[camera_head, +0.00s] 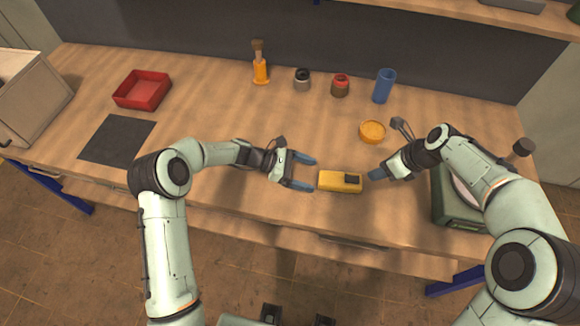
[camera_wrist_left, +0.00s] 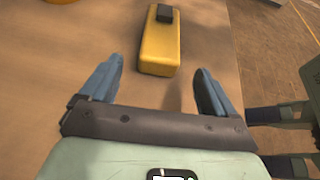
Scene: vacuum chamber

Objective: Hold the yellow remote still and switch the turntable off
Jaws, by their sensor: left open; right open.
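The yellow remote (camera_head: 335,184) lies on the bench near its front edge, with a dark block at its right end. In the left wrist view the remote (camera_wrist_left: 159,52) lies just beyond my fingertips, lined up with the gap between them. My left gripper (camera_head: 303,173) is open and empty, its fingers pointing at the remote's left end. My right gripper (camera_head: 377,174) is to the right of the remote, fingers pointing left; it looks apart from the remote. The turntable (camera_head: 455,203), a green box with a pale round top, stands at the right, partly hidden by my right arm.
An orange dish (camera_head: 372,131) sits behind the remote. A blue cup (camera_head: 384,85), a red-topped jar (camera_head: 340,85), a grey jar (camera_head: 302,79) and an orange-handled tool (camera_head: 260,63) stand farther back. A red tray (camera_head: 142,90) and a dark mat (camera_head: 117,140) lie at left.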

